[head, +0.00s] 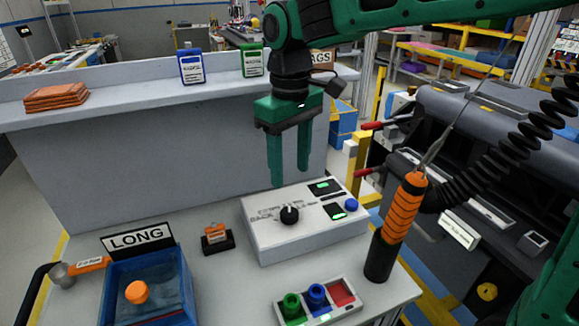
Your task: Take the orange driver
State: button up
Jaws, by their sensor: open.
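The orange driver (403,212) stands upright, slightly tilted, at the right edge of the grey workbench (230,270). It has an orange ribbed grip with a black lower end, and a cable runs up from its top. A black coiled hose passes behind it. My gripper (290,172) is open and empty, its two green fingers pointing down above the back of the white control box (303,222). The gripper is to the left of the driver and apart from it.
A blue bin (180,290) with a LONG sign (137,238) stands front left. A tray (345,310) with green and blue sockets is at the front. A raised shelf (130,83) holds orange packs (56,97) and bottles (192,66). The dark dashboard (470,130) is right.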

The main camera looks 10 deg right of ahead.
aim_at(407, 203)
jog(key=k, duration=1)
